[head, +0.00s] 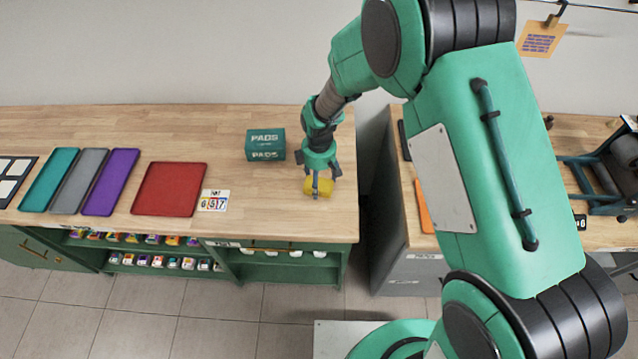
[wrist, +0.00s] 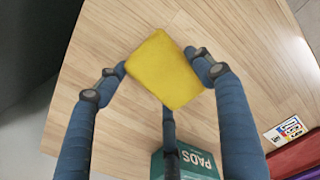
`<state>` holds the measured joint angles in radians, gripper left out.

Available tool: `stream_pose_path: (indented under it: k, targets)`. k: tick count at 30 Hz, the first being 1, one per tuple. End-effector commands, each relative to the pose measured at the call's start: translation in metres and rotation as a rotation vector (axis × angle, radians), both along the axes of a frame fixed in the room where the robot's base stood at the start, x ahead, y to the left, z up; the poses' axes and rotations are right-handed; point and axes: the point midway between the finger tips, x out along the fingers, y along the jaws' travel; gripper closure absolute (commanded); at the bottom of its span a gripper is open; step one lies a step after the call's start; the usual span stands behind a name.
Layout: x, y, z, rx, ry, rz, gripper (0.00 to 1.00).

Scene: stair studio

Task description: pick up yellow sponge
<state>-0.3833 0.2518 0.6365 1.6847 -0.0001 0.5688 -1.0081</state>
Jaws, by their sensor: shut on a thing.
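The yellow sponge (head: 325,187) is at the right end of the wooden table, held between the fingers of my gripper (head: 319,184). In the wrist view the sponge (wrist: 163,68) is a plain yellow block, turned at an angle, with the blue fingers of my gripper (wrist: 164,82) against its sides. My gripper is shut on it. Whether the sponge touches the table or hangs just above it, I cannot tell. Part of the sponge is hidden behind the fingers in the head view.
A green PADS box (head: 265,145) stands just left of my gripper. A gap separates the wooden table (head: 230,118) from the right-hand bench.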

Motion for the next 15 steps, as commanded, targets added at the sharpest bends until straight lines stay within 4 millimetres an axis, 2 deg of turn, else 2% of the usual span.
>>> stream_pose_path:
  k: [3, 15]
  targets:
    - [0.001, 0.0, 0.02, 0.001, -0.003, 0.0, 0.51]
    - [-0.071, -0.027, 0.024, 0.0, 0.0, 0.0, 0.51]
